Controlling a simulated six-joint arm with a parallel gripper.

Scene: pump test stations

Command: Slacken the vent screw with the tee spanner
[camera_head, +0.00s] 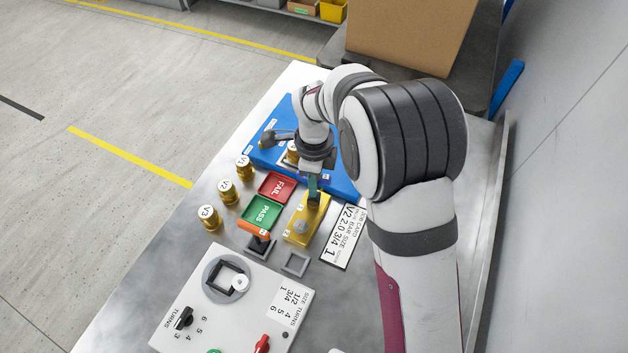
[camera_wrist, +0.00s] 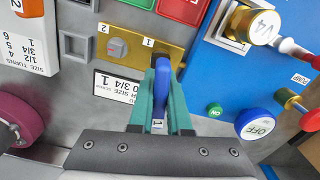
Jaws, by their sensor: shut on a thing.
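My gripper (camera_wrist: 160,110) is shut on a blue tool (camera_wrist: 161,85) with a small tag reading 1, likely the tee spanner. The tool is over the end marked 1 of a brass block (camera_wrist: 141,54), and its lower end is hidden; I cannot tell whether it is seated on a screw there. In the head view the gripper (camera_head: 313,188) is at the far end of the brass block (camera_head: 296,238). A grey round screw head (camera_wrist: 117,47) shows at the end marked 2. An orange-handled tool (camera_head: 257,231) stands in a dark holder.
An empty grey square holder (camera_head: 295,264) is near the block. A job card (camera_head: 343,236) reads V2, 2.0, 3/4, 1. Red FAIL (camera_head: 277,186) and green PASS (camera_head: 263,212) trays, brass V1 to V3 pieces, a blue station (camera_head: 268,151) and a white panel (camera_head: 190,300) stand around.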

